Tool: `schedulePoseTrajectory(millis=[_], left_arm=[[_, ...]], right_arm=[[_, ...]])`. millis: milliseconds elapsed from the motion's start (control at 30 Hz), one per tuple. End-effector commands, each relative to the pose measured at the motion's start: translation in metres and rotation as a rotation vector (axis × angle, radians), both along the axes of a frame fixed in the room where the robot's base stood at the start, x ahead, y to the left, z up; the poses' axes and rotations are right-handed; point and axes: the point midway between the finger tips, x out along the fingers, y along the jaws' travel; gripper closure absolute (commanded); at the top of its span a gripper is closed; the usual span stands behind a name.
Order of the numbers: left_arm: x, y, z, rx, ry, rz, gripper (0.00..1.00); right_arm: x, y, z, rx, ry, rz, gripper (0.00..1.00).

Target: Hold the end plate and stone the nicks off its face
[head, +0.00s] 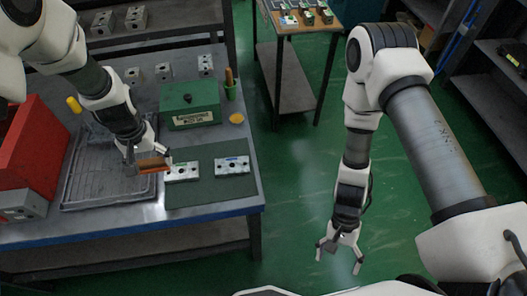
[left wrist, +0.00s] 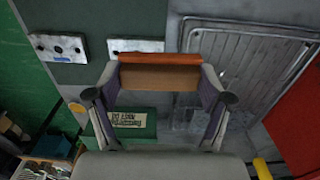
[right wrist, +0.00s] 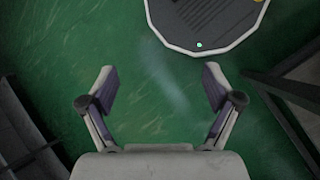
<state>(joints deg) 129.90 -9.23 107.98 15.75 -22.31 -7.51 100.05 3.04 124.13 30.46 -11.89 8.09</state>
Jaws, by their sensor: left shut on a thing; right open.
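My left gripper (head: 149,160) is shut on an orange-brown sharpening stone (left wrist: 160,76), held crosswise between its fingers. In the head view the stone (head: 153,165) is at the left edge of the green mat, beside the nearer-left metal plate (head: 184,172). That plate shows partly behind the stone in the left wrist view (left wrist: 128,46). A second metal plate with holes (head: 232,165) lies to its right on the mat, also in the left wrist view (left wrist: 60,48). I cannot tell nicks on either face. My right gripper (head: 340,258) is open and empty above the floor.
A ribbed grey tray (head: 82,203) and a red box (head: 32,150) lie left on the bench.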

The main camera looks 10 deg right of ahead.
Motion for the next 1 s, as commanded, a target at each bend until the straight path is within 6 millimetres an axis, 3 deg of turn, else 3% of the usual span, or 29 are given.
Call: schedulePoseTrajectory(millis=[67,200,300,400,533,633,767,1000], left_arm=[[0.000,0.000,0.000,0.000,0.000,0.000,0.59],[0.000,0.000,0.000,0.000,0.000,0.000,0.59],[0.000,0.000,0.000,0.000,0.000,0.000,0.59],[0.000,0.000,0.000,0.000,0.000,0.000,0.59],[0.000,0.000,0.000,0.000,0.000,0.000,0.59],[0.000,0.000,0.000,0.000,0.000,0.000,0.59],[0.000,0.000,0.000,0.000,0.000,0.000,0.59],[0.000,0.000,0.000,0.000,0.000,0.000,0.59]], right_arm=[[0.031,0.028,-0.001,0.047,0.066,-0.215,0.10],[0.113,0.083,0.013,0.230,0.144,-0.575,0.10],[0.177,0.108,0.030,0.388,0.151,-0.757,0.10],[0.238,0.121,0.052,0.548,0.130,-0.886,0.10],[0.298,0.120,0.072,0.685,0.065,-0.980,0.10],[0.322,0.114,0.074,0.715,0.014,-1.006,0.10],[0.322,0.115,0.067,0.712,0.012,-1.013,0.10],[0.323,0.157,0.049,0.709,0.013,-1.008,0.10]])
